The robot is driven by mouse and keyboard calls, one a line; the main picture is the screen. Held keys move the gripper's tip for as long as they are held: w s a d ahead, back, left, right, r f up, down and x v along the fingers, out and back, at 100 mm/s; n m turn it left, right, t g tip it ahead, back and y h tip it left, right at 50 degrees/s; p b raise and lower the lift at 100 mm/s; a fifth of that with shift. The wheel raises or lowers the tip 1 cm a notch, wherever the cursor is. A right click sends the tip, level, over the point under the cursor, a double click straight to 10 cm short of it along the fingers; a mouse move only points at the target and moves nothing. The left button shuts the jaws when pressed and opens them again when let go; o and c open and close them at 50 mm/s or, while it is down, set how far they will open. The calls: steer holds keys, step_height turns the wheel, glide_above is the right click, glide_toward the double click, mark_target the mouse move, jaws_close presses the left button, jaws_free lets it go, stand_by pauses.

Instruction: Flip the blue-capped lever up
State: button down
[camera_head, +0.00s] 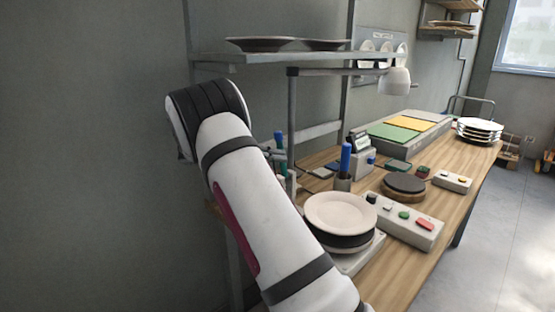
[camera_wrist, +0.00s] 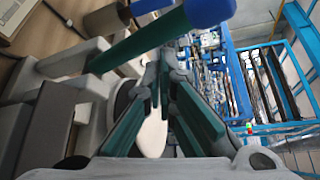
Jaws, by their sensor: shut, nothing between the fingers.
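A lever with a green shaft and round blue cap (camera_wrist: 210,10) crosses the top of the wrist view, slanting up to the right. Its shaft passes just beyond my gripper (camera_wrist: 165,65), whose fingers are shut and empty; I cannot tell whether they touch it. In the head view, a blue cap (camera_head: 278,138) shows just right of my arm, with green below it. My gripper is mostly hidden behind the arm there. A second blue-topped upright piece (camera_head: 345,158) stands in a grey holder on the bench.
Right of my arm are a plate stack (camera_head: 340,213) and a button box (camera_head: 405,220) on the wooden bench. A shelf with plates (camera_head: 260,43) and a lamp (camera_head: 395,80) overhang the bench. A metal post (camera_head: 291,120) stands close to the blue cap.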

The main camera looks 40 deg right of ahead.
stand_by(0.4)
steer(key=s+r+p, duration=0.1)
steer(key=s+p, duration=0.3)
steer(key=w+a, duration=0.1)
steer(key=a, duration=0.2)
steer(key=w+a+f+b, duration=0.1)
steer(key=w+a, duration=0.1)
steer(key=w+a+b, duration=0.1)
steer(key=a, duration=0.2)
steer(key=shift+w+a+f, duration=0.15)
steer(key=shift+w+a, duration=0.1)
steer(key=shift+a, duration=0.05)
steer(key=shift+w+a, duration=0.15)
steer(key=shift+a, duration=0.25)
